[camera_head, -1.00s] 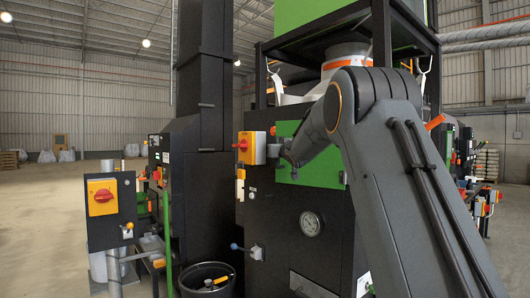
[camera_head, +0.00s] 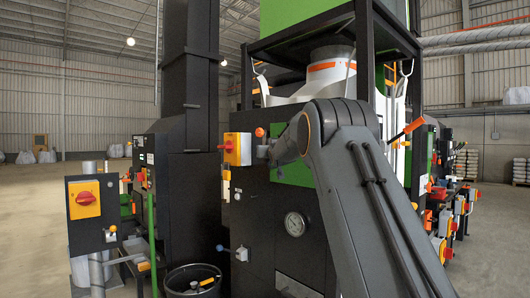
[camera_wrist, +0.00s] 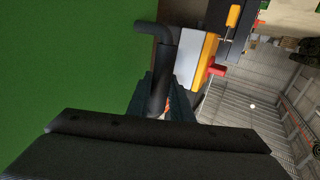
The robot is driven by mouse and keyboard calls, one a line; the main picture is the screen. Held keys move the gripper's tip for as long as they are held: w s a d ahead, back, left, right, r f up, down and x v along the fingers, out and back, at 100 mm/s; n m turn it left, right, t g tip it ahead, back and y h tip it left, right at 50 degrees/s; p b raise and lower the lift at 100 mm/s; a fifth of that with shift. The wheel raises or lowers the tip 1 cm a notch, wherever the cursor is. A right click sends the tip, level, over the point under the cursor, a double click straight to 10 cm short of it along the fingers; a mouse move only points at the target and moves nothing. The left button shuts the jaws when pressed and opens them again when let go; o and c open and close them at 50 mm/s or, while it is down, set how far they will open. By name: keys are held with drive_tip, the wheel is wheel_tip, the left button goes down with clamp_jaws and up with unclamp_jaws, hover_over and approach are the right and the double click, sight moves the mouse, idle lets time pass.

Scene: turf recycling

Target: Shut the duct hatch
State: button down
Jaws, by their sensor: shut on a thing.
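The duct hatch looks like the flat green panel (camera_head: 293,173) on the front of the tall black machine. My arm covers its upper right part. In the wrist view the green panel (camera_wrist: 65,60) fills the left side. A dark bent handle (camera_wrist: 158,34) stands at the panel's right edge. My gripper (camera_wrist: 165,98) is shut on the handle's lower length. In the head view my gripper (camera_head: 268,150) is small and dark, at the panel's left edge. I cannot tell if a gap remains behind the panel.
A yellow switch box with a red knob (camera_head: 237,149) sits just left of my gripper. An orange-tipped lever (camera_head: 260,132) is just above. A black bin (camera_head: 193,281) stands low in front. Another switch post (camera_head: 88,199) is at the left, with open floor beyond.

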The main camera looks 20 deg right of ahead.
drive_tip(key=shift+w+d+f, duration=0.1)
drive_tip(key=shift+w+d, duration=0.1)
drive_tip(key=shift+d, duration=0.6)
drive_tip(key=c, duration=1.7)
unclamp_jaws()
drive_tip(key=shift+s+d, duration=0.15)
drive_tip(key=shift+d, duration=0.05)
drive_tip(key=shift+c, duration=0.2)
drive_tip(key=shift+a, duration=0.1)
drive_tip(key=shift+s, duration=0.1)
drive_tip(key=s+a+b, duration=0.1)
drive_tip(key=s+b, duration=0.1)
drive_tip(key=s, duration=0.5)
drive_tip(key=shift+s+a+b, duration=0.2)
drive_tip(key=shift+a+b, duration=0.15)
drive_tip(key=shift+b, duration=0.05)
